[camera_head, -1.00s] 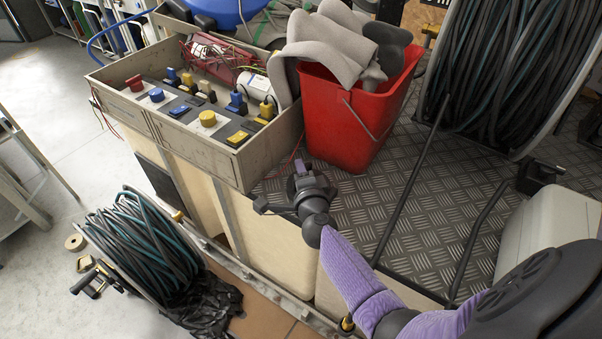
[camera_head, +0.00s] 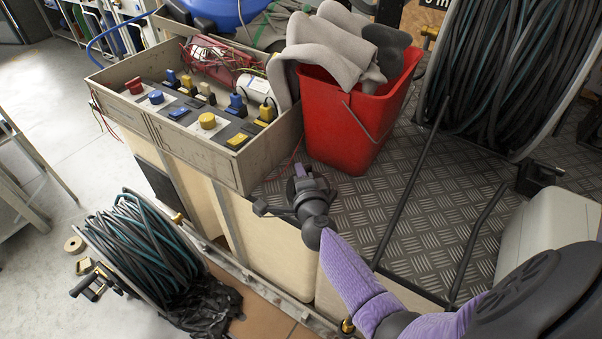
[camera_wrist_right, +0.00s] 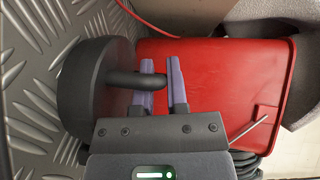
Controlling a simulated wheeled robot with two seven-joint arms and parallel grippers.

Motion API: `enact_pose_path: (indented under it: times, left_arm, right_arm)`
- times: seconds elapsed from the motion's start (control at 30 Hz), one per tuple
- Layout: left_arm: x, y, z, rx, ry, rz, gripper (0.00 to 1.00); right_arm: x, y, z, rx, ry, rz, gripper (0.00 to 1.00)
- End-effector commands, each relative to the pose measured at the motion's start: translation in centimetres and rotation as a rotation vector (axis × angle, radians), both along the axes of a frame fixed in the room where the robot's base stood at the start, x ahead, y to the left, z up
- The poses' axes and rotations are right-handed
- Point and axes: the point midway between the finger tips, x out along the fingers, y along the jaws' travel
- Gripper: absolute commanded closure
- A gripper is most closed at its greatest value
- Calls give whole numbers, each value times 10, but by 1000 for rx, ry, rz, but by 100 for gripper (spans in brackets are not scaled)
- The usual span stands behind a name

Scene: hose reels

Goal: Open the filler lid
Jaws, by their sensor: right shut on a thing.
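My right gripper (camera_head: 302,180) is beside the deck's edge, in front of the red bucket. In the right wrist view its two purple fingers (camera_wrist_right: 162,88) are shut on a dark grey bar. The bar joins a thick, round, dark grey cap, which I take to be the filler lid (camera_wrist_right: 84,92). The cap is at the left of that view, against the ribbed deck plate. In the head view the gripper mostly hides it, and I cannot tell whether it is raised. My left gripper is not in view.
A red bucket (camera_head: 340,125) with grey cloths stands just behind the gripper. A wooden box of switches (camera_head: 190,145) is to its left. Large hose reels stand at the right (camera_head: 500,75) and lower left (camera_head: 140,245). Dark bars cross the metal deck (camera_head: 440,205) on the right.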

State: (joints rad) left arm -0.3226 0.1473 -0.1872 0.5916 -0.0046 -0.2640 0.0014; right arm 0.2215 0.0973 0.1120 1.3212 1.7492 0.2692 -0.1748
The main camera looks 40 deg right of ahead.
Motion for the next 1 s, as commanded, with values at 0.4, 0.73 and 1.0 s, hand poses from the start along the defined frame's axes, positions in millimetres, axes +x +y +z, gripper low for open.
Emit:
enact_pose_path:
  times: [0.4,0.73,1.0]
  left_arm:
    - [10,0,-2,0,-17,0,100]
    - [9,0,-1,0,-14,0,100]
    - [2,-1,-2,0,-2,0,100]
  right_arm:
    - [0,1,-1,3,1,0,100]
    - [0,1,-1,2,2,2,100]
    - [3,1,0,3,0,2,100]
